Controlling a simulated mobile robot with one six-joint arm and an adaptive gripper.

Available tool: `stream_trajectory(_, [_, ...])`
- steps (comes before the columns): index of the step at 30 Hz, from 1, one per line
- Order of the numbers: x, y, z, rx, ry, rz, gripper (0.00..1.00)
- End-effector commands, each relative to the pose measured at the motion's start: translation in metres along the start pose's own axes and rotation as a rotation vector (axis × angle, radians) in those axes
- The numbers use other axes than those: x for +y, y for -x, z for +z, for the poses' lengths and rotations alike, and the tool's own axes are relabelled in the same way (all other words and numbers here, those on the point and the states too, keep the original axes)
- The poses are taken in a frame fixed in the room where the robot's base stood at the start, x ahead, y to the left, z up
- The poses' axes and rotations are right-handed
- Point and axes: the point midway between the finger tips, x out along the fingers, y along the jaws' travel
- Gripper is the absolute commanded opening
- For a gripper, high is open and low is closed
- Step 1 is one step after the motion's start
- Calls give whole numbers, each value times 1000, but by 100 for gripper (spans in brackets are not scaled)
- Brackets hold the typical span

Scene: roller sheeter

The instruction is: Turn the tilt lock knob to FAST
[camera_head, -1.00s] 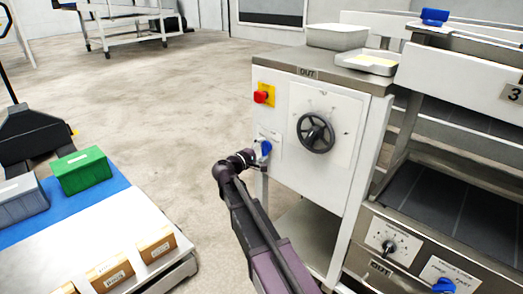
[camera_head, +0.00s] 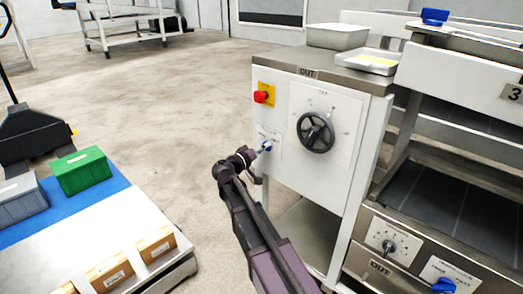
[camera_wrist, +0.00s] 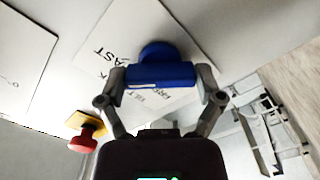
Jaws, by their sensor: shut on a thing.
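The blue knob (camera_head: 266,146) sits on a white label plate on the front of the white machine cabinet, below the red button. In the wrist view the blue knob (camera_wrist: 160,75) shows as a bar on a round base. My gripper (camera_head: 260,152) reaches it from the lower left. In the wrist view the two fingers of my gripper (camera_wrist: 161,78) are shut on the ends of the bar. The plate (camera_wrist: 105,62) carries printed words. "AST" reads at the upper left of the knob, and "TILT" and a partly hidden word show below it.
A red button (camera_head: 261,97) on a yellow plate is above the knob. A black handwheel (camera_head: 315,132) is to its right. Another blue knob (camera_head: 444,286) is at the lower right. A cart with a green box (camera_head: 83,170) stands at the left, with open floor between.

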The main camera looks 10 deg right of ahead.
Motion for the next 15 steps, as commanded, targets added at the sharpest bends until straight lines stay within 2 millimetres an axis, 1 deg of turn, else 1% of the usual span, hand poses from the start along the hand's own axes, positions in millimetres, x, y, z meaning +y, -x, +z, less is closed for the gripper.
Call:
stream_trajectory(6, [2, -2, 2, -5, -72, 6, 38])
stream_trajectory(15, [2, -2, 2, -5, -90, 6, 38])
